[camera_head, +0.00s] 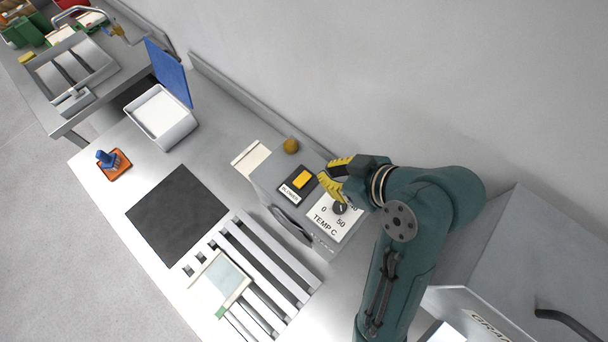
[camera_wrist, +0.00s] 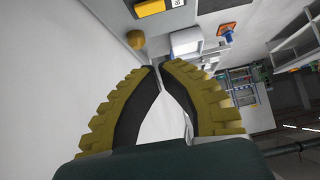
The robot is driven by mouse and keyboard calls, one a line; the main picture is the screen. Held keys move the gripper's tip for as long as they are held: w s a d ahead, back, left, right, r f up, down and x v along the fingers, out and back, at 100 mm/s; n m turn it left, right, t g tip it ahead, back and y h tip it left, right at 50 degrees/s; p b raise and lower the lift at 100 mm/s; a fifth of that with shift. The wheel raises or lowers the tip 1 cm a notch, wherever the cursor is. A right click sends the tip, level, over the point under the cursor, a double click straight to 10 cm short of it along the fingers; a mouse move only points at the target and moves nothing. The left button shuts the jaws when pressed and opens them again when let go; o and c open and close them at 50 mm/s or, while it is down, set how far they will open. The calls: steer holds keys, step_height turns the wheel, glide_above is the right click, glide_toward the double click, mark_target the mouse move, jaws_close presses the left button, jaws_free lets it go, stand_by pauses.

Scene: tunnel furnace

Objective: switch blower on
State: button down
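The blower switch (camera_head: 302,180) is a yellow-orange rocker on a black plate labelled BLOWER, on top of the grey control box (camera_head: 268,180). In the wrist view the switch (camera_wrist: 150,7) shows at the top edge, partly cut off. My gripper (camera_head: 323,172) has yellow ridged fingers and is just right of the switch, above the box near the temperature dial. I see no contact with the switch. In the wrist view the fingertips (camera_wrist: 158,66) come together with nothing held between them. Whether the switch is on or off I cannot tell.
The TEMP C dial (camera_head: 340,208) sits close beside the fingers. A brass-coloured knob (camera_head: 291,146) is on the box's back side. Slotted rails (camera_head: 262,262), a black mat (camera_head: 178,215), a white bin (camera_head: 162,117) and a blue-handled stamp (camera_head: 107,158) are left along the bench. A wall stands behind.

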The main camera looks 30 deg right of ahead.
glide_above(303, 181)
step_height(303, 181, down, 7)
steer(key=shift+p, duration=0.45)
step_height(303, 181, down, 3)
steer(key=shift+r, duration=0.1)
steer(key=shift+f, duration=0.7)
